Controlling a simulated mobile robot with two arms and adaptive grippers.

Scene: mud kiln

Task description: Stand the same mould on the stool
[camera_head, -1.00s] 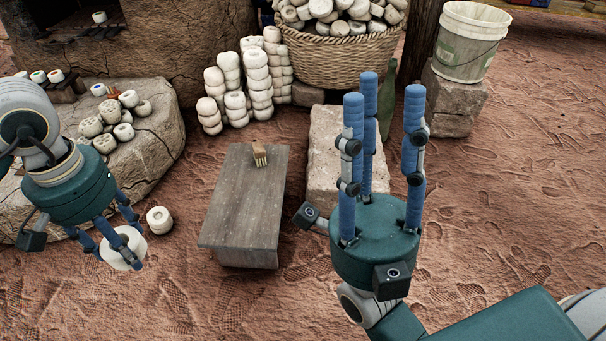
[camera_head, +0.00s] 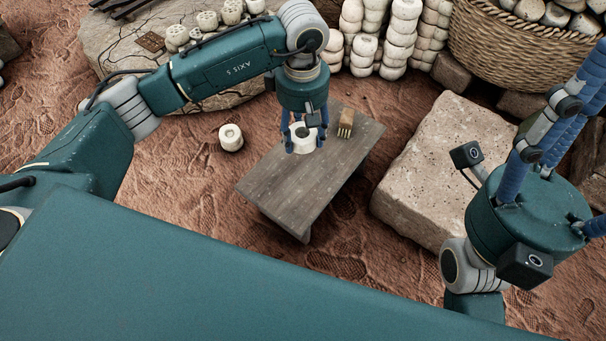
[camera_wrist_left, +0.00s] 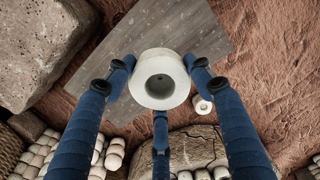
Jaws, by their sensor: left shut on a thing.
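The white round mould (camera_head: 302,140) is between the blue fingers of my left gripper (camera_head: 304,146), which is shut on it. The left wrist view shows the mould (camera_wrist_left: 160,66) with its round hole facing the camera, held among three fingers. The grey wooden stool (camera_head: 310,190) lies beneath it, and the mould is over the stool's far left part. I cannot tell whether it touches the top. My right gripper (camera_head: 562,125) is at the right edge, fingers pointing up, spread and empty, tips cut off by the frame.
A wooden-handled brush (camera_head: 347,120) lies on the stool, right of the mould. Another white mould (camera_head: 230,137) sits on the ground left of the stool. A stone block (camera_head: 440,165) is to the right. Stacked moulds (camera_head: 402,38) and a wicker basket (camera_head: 520,50) stand behind.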

